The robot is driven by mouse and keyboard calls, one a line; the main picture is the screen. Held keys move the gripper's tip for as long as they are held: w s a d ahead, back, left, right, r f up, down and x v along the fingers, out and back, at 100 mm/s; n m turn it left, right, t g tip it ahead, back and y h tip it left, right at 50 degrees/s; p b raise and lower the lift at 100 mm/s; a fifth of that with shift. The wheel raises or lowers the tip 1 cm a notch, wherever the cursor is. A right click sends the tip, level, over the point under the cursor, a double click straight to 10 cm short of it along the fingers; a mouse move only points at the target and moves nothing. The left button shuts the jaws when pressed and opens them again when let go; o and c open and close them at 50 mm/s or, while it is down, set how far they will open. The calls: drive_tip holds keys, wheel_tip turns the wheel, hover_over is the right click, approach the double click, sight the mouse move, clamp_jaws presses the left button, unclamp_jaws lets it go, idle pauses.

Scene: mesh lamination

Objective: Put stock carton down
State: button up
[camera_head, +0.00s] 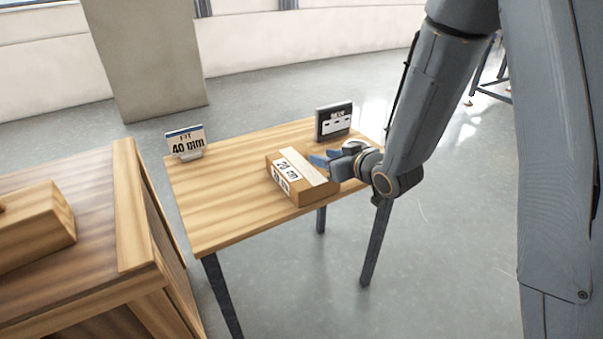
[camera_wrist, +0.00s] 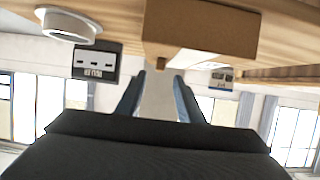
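The stock carton (camera_head: 302,177) is a brown box with a pale top strip and white labels reading "20 cm". It rests on the light wooden table (camera_head: 215,215), near its right side. In the wrist view, which is upside down, the carton (camera_wrist: 200,32) fills the top middle. My gripper (camera_head: 322,159) is at the carton's right rear, by its top edge. In the wrist view my gripper's (camera_wrist: 158,78) two blue fingers stand apart with nothing between them, clear of the carton. The carton's underside is hidden.
A black sign (camera_head: 333,121) stands at the table's back right and a white "40 mm" sign (camera_head: 186,143) at its back left. A white round object (camera_wrist: 68,25) lies near the black sign. A wooden bench (camera_head: 130,205) stands left.

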sight(301, 170)
drive_tip(key=x, duration=0.4)
drive_tip(key=shift+f, duration=0.15)
drive_tip(key=shift+c, duration=0.4)
clamp_jaws()
idle(0.9)
